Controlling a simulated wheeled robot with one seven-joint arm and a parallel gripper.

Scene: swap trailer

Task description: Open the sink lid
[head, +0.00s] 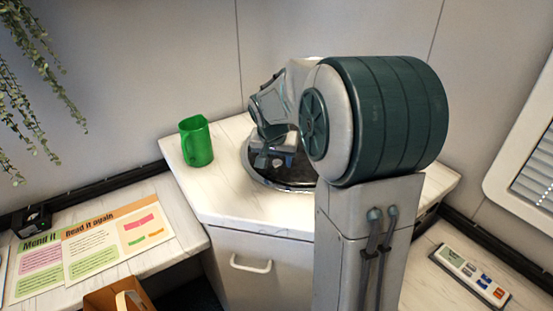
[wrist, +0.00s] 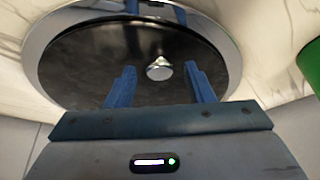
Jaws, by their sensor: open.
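The sink lid (wrist: 95,65) is a round, dark, glossy disc with a shiny metal rim around it. It looks closed, lying flat within the rim. A small metal knob (wrist: 159,70) stands on it. In the head view the lid (head: 262,176) is set in the corner counter and is partly hidden by my arm. My gripper (wrist: 160,80) is open, with its two blue fingers apart. I cannot tell whether anything touches. In the head view my gripper (head: 277,150) is low over the lid.
A green mug (head: 197,142) stands on the white counter (head: 255,207) left of the sink. Below is a cupboard front with a white handle (head: 250,264). Printed sheets (head: 95,243) lie on the left worktop, and a remote-like panel (head: 470,272) lies at right.

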